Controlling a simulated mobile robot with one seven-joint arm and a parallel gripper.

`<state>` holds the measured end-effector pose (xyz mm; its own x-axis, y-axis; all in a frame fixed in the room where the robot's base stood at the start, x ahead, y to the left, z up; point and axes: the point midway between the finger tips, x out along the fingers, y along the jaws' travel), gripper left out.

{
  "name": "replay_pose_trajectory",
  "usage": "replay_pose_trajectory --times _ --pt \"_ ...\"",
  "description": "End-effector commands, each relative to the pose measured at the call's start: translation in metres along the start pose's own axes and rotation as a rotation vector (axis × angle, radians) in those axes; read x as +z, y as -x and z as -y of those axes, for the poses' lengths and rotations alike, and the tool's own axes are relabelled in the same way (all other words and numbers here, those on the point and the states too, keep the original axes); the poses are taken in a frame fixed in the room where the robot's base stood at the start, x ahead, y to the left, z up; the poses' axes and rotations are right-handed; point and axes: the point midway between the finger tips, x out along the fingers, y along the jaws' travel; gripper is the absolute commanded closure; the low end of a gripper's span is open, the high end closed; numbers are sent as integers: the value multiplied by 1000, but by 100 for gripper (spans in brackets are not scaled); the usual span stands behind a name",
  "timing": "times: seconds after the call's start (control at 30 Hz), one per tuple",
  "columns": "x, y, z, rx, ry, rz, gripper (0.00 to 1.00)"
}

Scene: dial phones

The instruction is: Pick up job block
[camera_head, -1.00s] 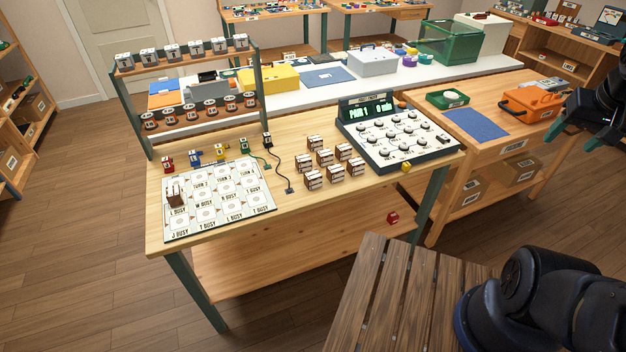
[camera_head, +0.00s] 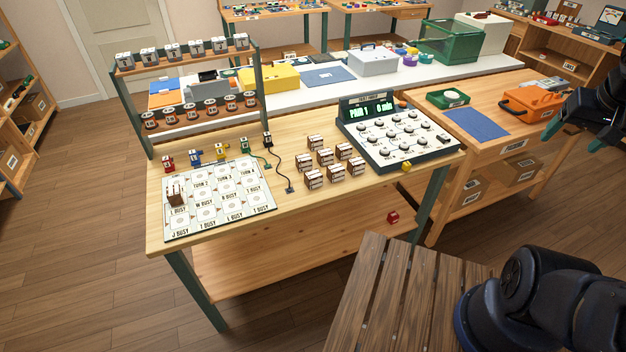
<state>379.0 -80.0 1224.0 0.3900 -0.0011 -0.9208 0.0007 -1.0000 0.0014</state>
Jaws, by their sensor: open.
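Several brown blocks with white tops, which look like the job blocks (camera_head: 325,157), stand in a loose cluster on the middle of the wooden table (camera_head: 215,270). Their labels are too small to read. My gripper (camera_head: 574,142) is at the right edge of the view, partly cut off. It is open, its jaws look empty, and it is far to the right of the blocks.
A dial console (camera_head: 398,137) with a lit display stands right of the blocks. A two-tier rack (camera_head: 187,92) stands at the table's back left. A red block (camera_head: 393,217) is on the lower shelf. A slatted wooden surface (camera_head: 400,300) is in front.

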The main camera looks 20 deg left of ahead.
Motion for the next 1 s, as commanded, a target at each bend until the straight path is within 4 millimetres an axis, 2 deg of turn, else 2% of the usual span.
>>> replay_pose_trajectory --times 0.17,0.37,0.67,1.0 --pt "-5 -1 3 -6 10 5 25" --pt "-36 -11 27 -37 72 38 25" --pt "-91 -40 91 -89 195 102 25" --pt "-129 -86 188 -134 339 175 25"
